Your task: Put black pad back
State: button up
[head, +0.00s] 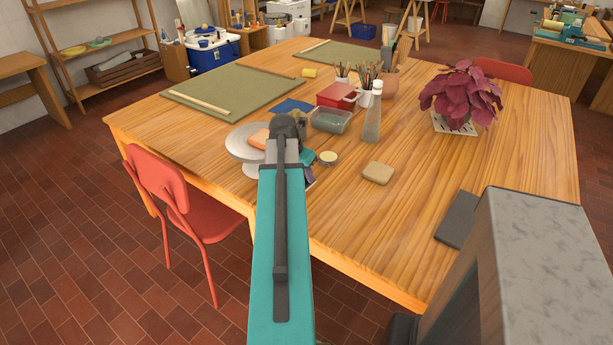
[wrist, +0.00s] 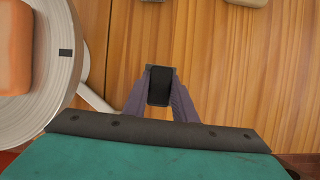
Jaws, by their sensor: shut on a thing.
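The black pad (wrist: 159,86) is a small dark rounded block. In the wrist view it sits between the two purple-grey fingers of my gripper (wrist: 160,75), which is shut on it. Wood grain of the table shows beyond it; I cannot tell its height above the table. In the head view my arm mostly hides the gripper, and I cannot make out the pad there. The pale round wheel (head: 241,146) stands left of my arm; it also shows in the wrist view (wrist: 70,85), with an orange block on it and a pale bar (wrist: 97,101) beside it.
A clear tub (head: 330,120), a bottle (head: 372,118), a round tin (head: 328,158) and a tan block (head: 378,172) stand right of my arm. A dark slab (head: 458,219) lies near the right edge. A red chair (head: 180,205) stands at left. The table's right middle is clear.

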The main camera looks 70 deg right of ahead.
jog(key=shift+w+d+f, duration=0.1)
jog(key=shift+d+f, duration=0.05)
jog(key=shift+d, duration=0.95)
jog(key=shift+w+d, duration=0.1)
jog(key=shift+d, duration=0.75)
jog(key=shift+f+p, duration=1)
jog(key=shift+f, duration=0.6)
jog(key=shift+f, duration=0.2)
jog(key=o, duration=1)
jog(key=shift+f+b, duration=0.15)
jog(key=shift+b, duration=0.4)
